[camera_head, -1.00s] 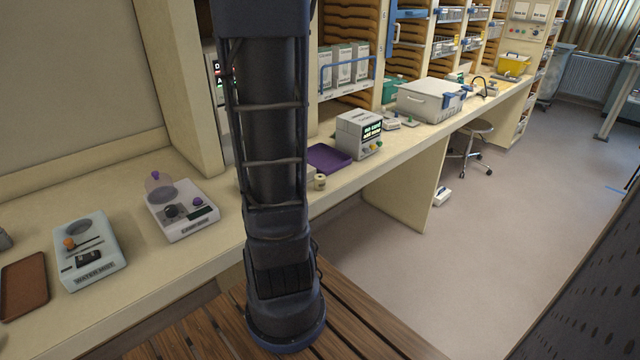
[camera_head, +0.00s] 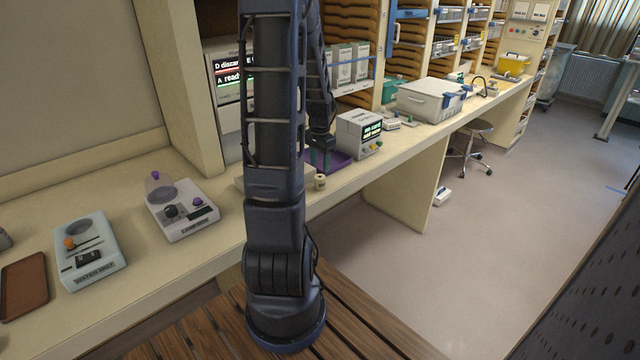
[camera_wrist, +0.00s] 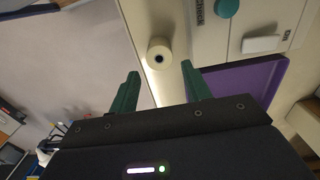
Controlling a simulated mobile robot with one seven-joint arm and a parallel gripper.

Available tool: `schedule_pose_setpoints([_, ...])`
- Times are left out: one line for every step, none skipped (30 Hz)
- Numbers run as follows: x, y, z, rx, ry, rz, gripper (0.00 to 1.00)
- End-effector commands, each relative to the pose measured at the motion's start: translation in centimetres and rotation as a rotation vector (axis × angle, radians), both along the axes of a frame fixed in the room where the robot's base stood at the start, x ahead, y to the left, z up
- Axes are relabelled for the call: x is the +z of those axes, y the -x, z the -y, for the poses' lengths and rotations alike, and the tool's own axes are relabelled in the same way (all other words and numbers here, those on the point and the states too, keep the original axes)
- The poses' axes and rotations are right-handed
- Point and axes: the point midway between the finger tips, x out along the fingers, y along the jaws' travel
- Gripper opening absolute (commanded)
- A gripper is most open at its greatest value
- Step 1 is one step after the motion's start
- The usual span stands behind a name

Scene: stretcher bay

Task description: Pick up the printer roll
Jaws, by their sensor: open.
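The printer roll (camera_head: 320,182) is a small cream cylinder with a dark core. It stands near the front edge of the counter, just right of my arm in the head view. In the wrist view the roll (camera_wrist: 159,54) lies beyond my gripper's fingertips, between their lines and apart from both. My gripper (camera_wrist: 160,73) has two green fingers spread apart with nothing between them. In the head view my gripper (camera_head: 320,158) hangs above the purple tray, behind the roll.
The purple tray (camera_head: 340,163) lies behind the roll. A white labelled device (camera_wrist: 250,28) is close beside the roll. A grey device with a screen (camera_head: 358,134) stands to the right. The counter's front edge (camera_head: 345,187) is close to the roll.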

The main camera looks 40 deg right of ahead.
Motion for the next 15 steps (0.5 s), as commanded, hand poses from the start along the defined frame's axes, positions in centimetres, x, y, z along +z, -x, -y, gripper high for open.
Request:
schedule_pose_setpoints([-0.7, 0.0, 0.0, 0.0, -0.001, -0.001, 0.48])
schedule_pose_setpoints([-1.0, 0.0, 0.0, 0.0, -0.001, -0.001, 0.48])
schedule_pose_setpoints([-1.3, 0.0, 0.0, 0.001, -0.001, 0.0, 0.48])
schedule_pose_setpoints([-1.6, 0.0, 0.0, 0.001, 0.0, 0.0, 0.48])
schedule_pose_setpoints([-1.7, 0.0, 0.0, 0.001, 0.0, 0.0, 0.48])
schedule_pose_setpoints([-1.9, 0.0, 0.0, 0.001, 0.0, 0.001, 0.48])
schedule_pose_setpoints([-2.0, 0.0, 0.0, 0.002, 0.0, 0.001, 0.48])
schedule_pose_setpoints([-2.1, 0.0, -0.1, 0.002, 0.0, 0.0, 0.48])
schedule_pose_setpoints([-2.4, 0.0, -0.1, 0.001, -0.001, 0.0, 0.48])
schedule_pose_setpoints([-2.7, 0.0, -0.1, 0.001, -0.001, 0.0, 0.48])
schedule_pose_setpoints([-3.1, 0.1, 0.0, 0.0, -0.001, 0.0, 0.48])
schedule_pose_setpoints([-3.6, 0.2, 0.0, 0.0, -0.002, -0.001, 0.48])
schedule_pose_setpoints([-4.1, 0.2, -0.1, 0.0, -0.003, -0.002, 0.48])
schedule_pose_setpoints([-4.5, 0.2, -0.1, 0.0, -0.002, -0.001, 0.48])
schedule_pose_setpoints([-5.1, 0.2, -0.1, 0.001, -0.002, -0.001, 0.48])
